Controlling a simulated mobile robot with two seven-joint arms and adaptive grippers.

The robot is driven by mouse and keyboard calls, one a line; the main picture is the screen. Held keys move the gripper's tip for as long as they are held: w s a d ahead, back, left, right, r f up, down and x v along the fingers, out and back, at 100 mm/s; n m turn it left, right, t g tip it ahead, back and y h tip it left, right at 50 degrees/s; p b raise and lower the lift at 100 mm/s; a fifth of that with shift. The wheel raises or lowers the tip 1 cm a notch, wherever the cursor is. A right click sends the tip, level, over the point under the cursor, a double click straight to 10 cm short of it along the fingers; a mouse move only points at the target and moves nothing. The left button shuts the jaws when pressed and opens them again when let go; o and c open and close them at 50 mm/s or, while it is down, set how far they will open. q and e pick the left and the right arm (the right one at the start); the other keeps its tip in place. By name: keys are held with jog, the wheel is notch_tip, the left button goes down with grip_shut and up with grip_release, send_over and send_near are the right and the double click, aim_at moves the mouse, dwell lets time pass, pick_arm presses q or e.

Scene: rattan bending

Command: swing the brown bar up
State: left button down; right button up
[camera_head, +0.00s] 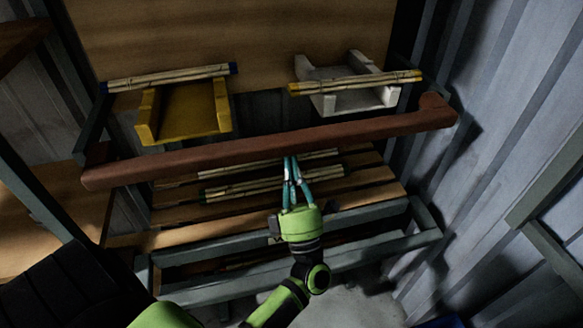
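The brown bar (270,149) is a long reddish-brown beam across the middle of the head view, its right end higher in the picture than its left. It has a short arm at each end. My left gripper (291,160), green with teal fingers, reaches up from below near the bar's middle. Its fingers are close together and look shut with nothing between them. The fingertips are at the bar's lower edge; I cannot tell whether they touch it. My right gripper is not in view.
Behind the bar stand a yellow holder (188,108) and a white holder (378,98), each with bamboo-like sticks across it. More sticks (245,191) lie on the slatted wooden shelf (365,190) below. A grey frame rail (350,262) runs in front. Corrugated walls (515,110) close the right side.

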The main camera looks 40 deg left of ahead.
aim_at(292, 156)
pick_arm(q)
jog(key=shift+w+a+r+p, duration=0.2)
jog(key=shift+r+p, duration=0.25)
jog(key=shift+r, duration=0.3)
jog(key=shift+w+a+r+p, duration=0.2)
jog(key=shift+r+p, duration=0.25)
jog(key=shift+r, duration=0.25)
jog(key=shift+a, duration=0.1)
jog(key=shift+s+d+r+p, duration=0.2)
jog(key=shift+r+p, duration=0.35)
jog(key=shift+s+d+r, duration=0.15)
jog(key=shift+r, duration=0.15)
